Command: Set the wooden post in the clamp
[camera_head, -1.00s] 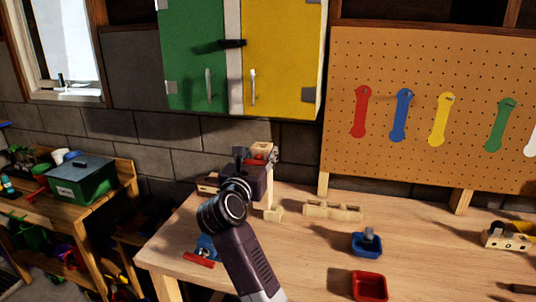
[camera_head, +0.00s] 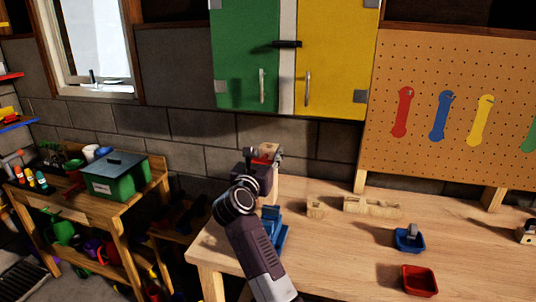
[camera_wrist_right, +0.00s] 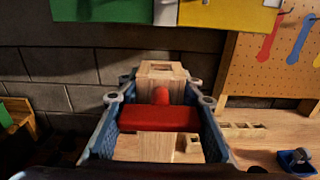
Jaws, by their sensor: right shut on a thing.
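The pale wooden post is in my right gripper (camera_head: 264,156), above the left end of the workbench. In the right wrist view the post's squared top with a dark recess (camera_wrist_right: 162,70) stands between the two fingers. A red piece (camera_wrist_right: 160,117) lies across between the fingers; I cannot tell whether it belongs to the post. The blue clamp (camera_head: 281,238) sits on the bench near its left end, partly hidden by my right arm. Pale wood shows just above it; whether it touches the clamp is unclear. My left gripper is out of view.
A small wooden block (camera_head: 315,208) and a longer notched wooden piece (camera_head: 371,206) lie at the bench's back. A blue tray (camera_head: 409,243) and a red tray (camera_head: 420,281) stand to the right. A lower shelf with a green box (camera_head: 115,182) is at left.

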